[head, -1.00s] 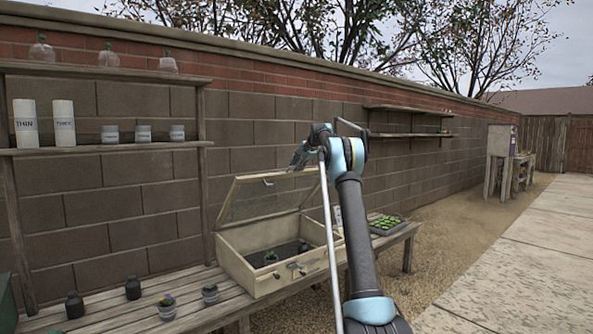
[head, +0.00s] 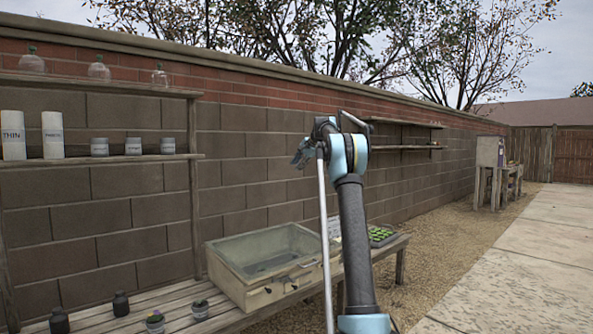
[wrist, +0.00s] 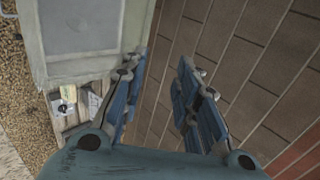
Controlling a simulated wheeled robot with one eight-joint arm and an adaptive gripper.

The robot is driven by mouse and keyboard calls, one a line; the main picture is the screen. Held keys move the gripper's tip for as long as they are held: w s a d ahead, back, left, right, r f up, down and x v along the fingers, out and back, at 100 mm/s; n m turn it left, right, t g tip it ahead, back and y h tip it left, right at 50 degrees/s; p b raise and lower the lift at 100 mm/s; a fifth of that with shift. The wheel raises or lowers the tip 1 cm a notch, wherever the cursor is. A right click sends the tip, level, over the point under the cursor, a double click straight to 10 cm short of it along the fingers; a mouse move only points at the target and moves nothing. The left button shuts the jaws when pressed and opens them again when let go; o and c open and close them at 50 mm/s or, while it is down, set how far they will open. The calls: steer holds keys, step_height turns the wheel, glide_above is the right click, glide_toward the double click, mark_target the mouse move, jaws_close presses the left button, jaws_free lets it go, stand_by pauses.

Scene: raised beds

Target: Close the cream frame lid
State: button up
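The cream frame (head: 280,290) is a wooden box on the slatted bench. Its glazed cream lid (head: 232,262) lies down over the box top and looks shut; a small gap cannot be ruled out. The lid also shows at the upper left of the wrist view (wrist: 92,52). My gripper (head: 303,152) is in the air above and to the right of the lid, apart from it. In the wrist view, the two blue fingers (wrist: 163,62) are spread with nothing between them. My arm hides the frame's right end.
A green seedling tray (head: 380,236) sits on the bench (head: 150,303) right of the frame. Dark bottles (head: 121,303) and small potted plants (head: 200,309) stand to the left. A block wall (head: 245,145) runs behind, with shelves (head: 110,160) of jars and canisters.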

steer(key=s+f+n+g+h, duration=0.1)
steer(key=s+f+n, duration=0.15)
steer(key=s, duration=1.15)
steer(key=s+f+n+g+h, duration=0.1)
steer(key=s+f+n, duration=0.15)
steer(key=s, duration=1.15)
steer(key=s+f+n+g, duration=0.1)
steer(key=s+f, duration=0.3)
steer(key=s, duration=0.9)
steer(key=s+d+f+n+g+h, duration=0.1)
steer(key=s+d+f+n, duration=0.1)
steer(key=s+f, duration=1.3)
steer(key=s+d+f+n+g+h, duration=0.1)
steer(key=s+d+f+n+h, duration=0.1)
steer(key=s+f, duration=1.3)
steer(key=s+d+n, duration=0.1)
steer(key=s, duration=0.5)
steer(key=shift+s+d, duration=0.25)
steer(key=shift+s, duration=0.15)
steer(key=shift+w+f, duration=0.15)
steer(key=shift+w, duration=0.3)
steer(key=shift+o, duration=0.5)
